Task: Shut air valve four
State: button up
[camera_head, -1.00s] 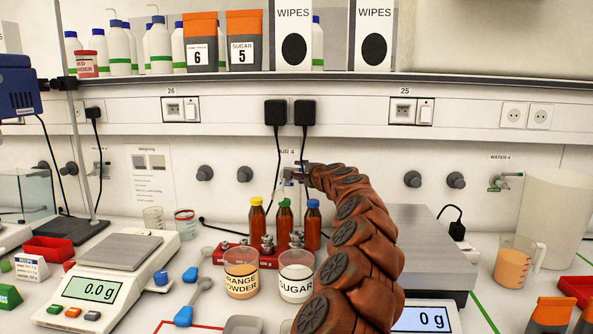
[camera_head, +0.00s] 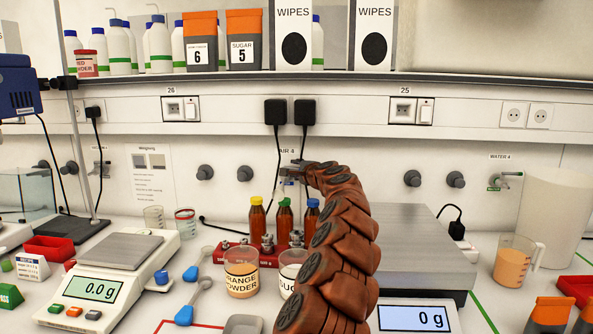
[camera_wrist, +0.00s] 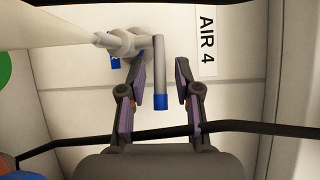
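The air four valve shows in the wrist view as a grey body (camera_wrist: 120,42) with a lever (camera_wrist: 160,75) ending in a blue tip. The AIR 4 label (camera_wrist: 207,45) is on the wall beside it, turned sideways in that view. My gripper (camera_wrist: 160,62) is open, its two fingers on either side of the lever with gaps visible on both sides. In the head view my gripper (camera_head: 302,166) is at the wall just below the AIR 4 label (camera_head: 287,151); the valve is mostly hidden by it there.
Capped brown bottles (camera_head: 257,215) and orange powder (camera_head: 241,276) and sugar (camera_head: 288,280) beakers stand below my arm. Black cables (camera_head: 277,165) hang from the plugs close to the valve. A scale (camera_head: 118,275) is at left, another (camera_head: 420,250) at right.

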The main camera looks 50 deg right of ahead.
grip_shut()
dwell(0.3)
